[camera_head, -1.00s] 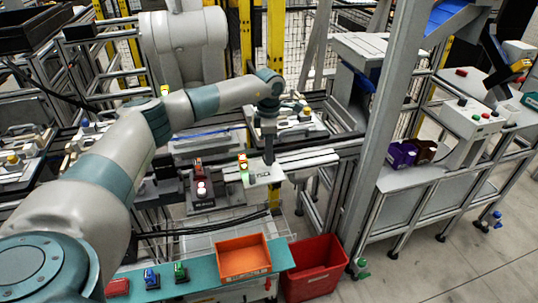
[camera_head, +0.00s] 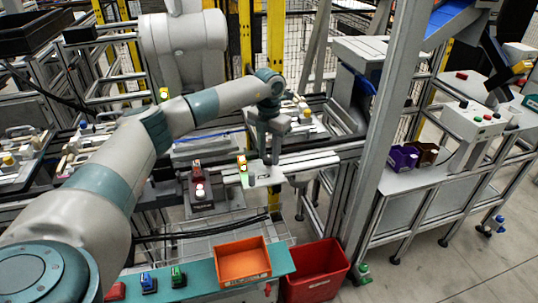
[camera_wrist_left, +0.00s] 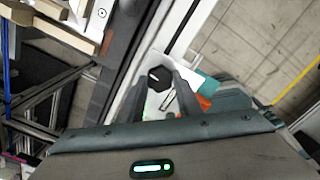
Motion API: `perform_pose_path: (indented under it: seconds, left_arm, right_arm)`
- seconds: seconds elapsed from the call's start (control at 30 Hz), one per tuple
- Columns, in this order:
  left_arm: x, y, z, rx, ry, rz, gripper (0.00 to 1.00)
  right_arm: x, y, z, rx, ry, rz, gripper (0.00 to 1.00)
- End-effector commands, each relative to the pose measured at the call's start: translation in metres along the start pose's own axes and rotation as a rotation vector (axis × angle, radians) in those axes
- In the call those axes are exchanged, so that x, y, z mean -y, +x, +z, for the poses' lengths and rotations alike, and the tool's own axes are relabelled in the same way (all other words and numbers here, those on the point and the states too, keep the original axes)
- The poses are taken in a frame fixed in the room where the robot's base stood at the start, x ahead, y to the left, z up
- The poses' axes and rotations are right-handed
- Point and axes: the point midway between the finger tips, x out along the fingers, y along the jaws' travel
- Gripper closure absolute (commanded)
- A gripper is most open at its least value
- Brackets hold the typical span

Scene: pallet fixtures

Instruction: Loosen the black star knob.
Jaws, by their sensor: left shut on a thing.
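The black star knob (camera_wrist_left: 159,78) shows in the left wrist view between the two fingers of my left gripper (camera_wrist_left: 161,85). The fingers are shut on it. In the head view my left gripper (camera_head: 267,160) points down onto a light plate (camera_head: 258,180) at the near end of a pale rail. My right gripper is in neither view.
A dark box with a white button (camera_head: 200,191) is further left. An orange bin (camera_head: 243,262) and a red crate (camera_head: 316,270) are in front. A grey post (camera_head: 385,130) rises at right.

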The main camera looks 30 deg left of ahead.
Motion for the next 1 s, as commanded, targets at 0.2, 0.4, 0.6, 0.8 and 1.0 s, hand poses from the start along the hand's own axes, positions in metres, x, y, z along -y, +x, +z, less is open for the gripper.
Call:
perform_pose_path:
  seconds: [0.2,0.4,0.6,0.8,1.0]
  left_arm:
    - [-0.0009,-0.0008,0.0005,0.002,-0.167,0.002,0.91]
    - [-0.0009,-0.0013,0.0008,0.003,-0.265,0.001,0.91]
    - [-0.001,-0.0017,0.0009,0.004,-0.306,0.001,0.91]
    - [-0.0011,-0.0018,0.001,0.004,-0.312,0.001,0.91]
    - [-0.0012,-0.0019,0.001,0.004,-0.311,0.001,0.66]
  right_arm:
    - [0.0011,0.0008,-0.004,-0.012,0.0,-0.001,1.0]
    - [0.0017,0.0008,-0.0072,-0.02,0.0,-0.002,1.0]
    - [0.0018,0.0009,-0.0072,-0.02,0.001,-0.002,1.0]
    - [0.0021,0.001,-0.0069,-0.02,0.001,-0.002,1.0]
    - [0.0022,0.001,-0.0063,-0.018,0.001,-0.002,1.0]
